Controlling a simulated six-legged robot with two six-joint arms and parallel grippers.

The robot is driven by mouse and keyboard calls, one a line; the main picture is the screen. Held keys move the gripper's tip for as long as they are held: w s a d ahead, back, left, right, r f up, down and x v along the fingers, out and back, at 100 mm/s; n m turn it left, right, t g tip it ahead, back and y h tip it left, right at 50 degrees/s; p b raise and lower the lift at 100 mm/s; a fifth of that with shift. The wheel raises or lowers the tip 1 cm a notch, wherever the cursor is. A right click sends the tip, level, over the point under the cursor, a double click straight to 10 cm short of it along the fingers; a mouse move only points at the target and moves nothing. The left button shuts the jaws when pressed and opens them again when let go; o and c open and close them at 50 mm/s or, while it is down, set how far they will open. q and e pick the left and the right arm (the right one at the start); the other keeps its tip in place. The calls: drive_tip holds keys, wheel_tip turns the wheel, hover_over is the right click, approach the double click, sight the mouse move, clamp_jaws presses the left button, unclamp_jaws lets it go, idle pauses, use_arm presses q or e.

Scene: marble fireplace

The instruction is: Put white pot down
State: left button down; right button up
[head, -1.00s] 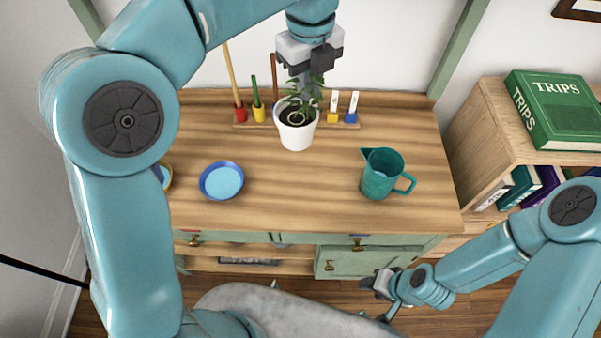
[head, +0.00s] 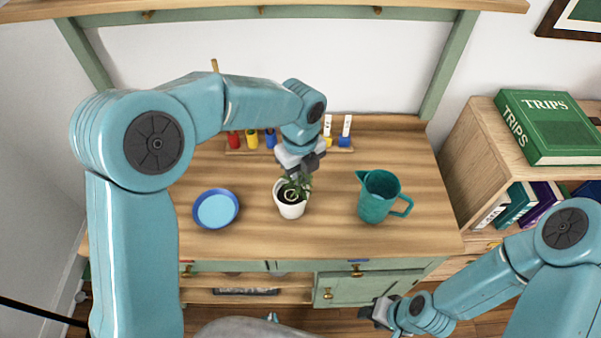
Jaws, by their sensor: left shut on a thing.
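The white pot (head: 290,208) holds a green leafy plant and is upright over the middle of the wooden tabletop (head: 330,225), near its front half. My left gripper (head: 297,176) is above the pot, shut at the plant and pot; the leaves hide its fingertips. I cannot tell whether the pot's base touches the wood. My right gripper (head: 376,312) hangs low in front of the cabinet, away from the pot; its jaws are too small to read.
A blue bowl (head: 216,208) stands left of the pot and a teal pitcher (head: 379,196) right of it. A rack with coloured holders (head: 252,140) is at the back. A bookshelf (head: 468,146) with a green book (head: 548,127) stands at the right. Bare wood lies between bowl, pot and pitcher.

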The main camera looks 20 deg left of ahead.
use_arm(q)
drive_tip(key=shift+f, duration=0.2)
drive_tip(key=c, duration=1.2)
unclamp_jaws()
drive_tip(key=shift+c, duration=0.2)
wheel_tip(320, 180, up, 12)
drive_tip(key=shift+r+p, duration=0.2)
drive_tip(key=shift+p, duration=0.1)
